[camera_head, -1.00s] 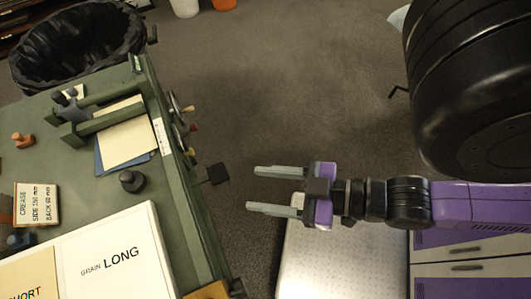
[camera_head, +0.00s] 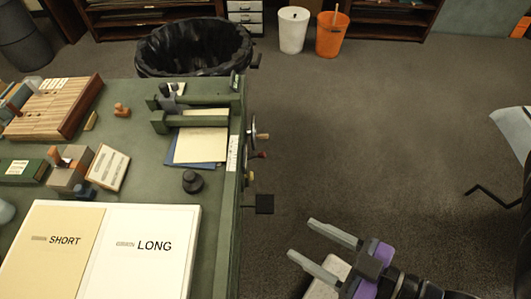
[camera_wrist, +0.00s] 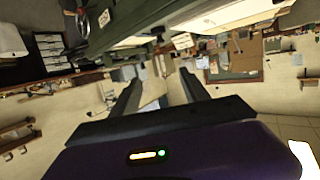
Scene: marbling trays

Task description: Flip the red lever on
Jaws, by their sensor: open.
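A small lever with a dark red knob (camera_head: 262,154) sticks out from the right side of the green workbench (camera_head: 222,240) in the head view. It sits between a tan-handled wheel (camera_head: 262,136) and a pale yellow knob (camera_head: 250,176). My gripper (camera_head: 302,238) is open and empty, to the right of the bench and lower in the picture than the lever, clearly apart from it. The open fingers also show in the wrist view (camera_wrist: 158,88). I cannot make out the red lever there.
A black flat pedal-like piece (camera_head: 264,204) juts from the bench side. A black-lined bin (camera_head: 195,50) stands behind the bench. White (camera_head: 292,30) and orange (camera_head: 332,36) buckets stand farther back. The grey floor right of the bench is open.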

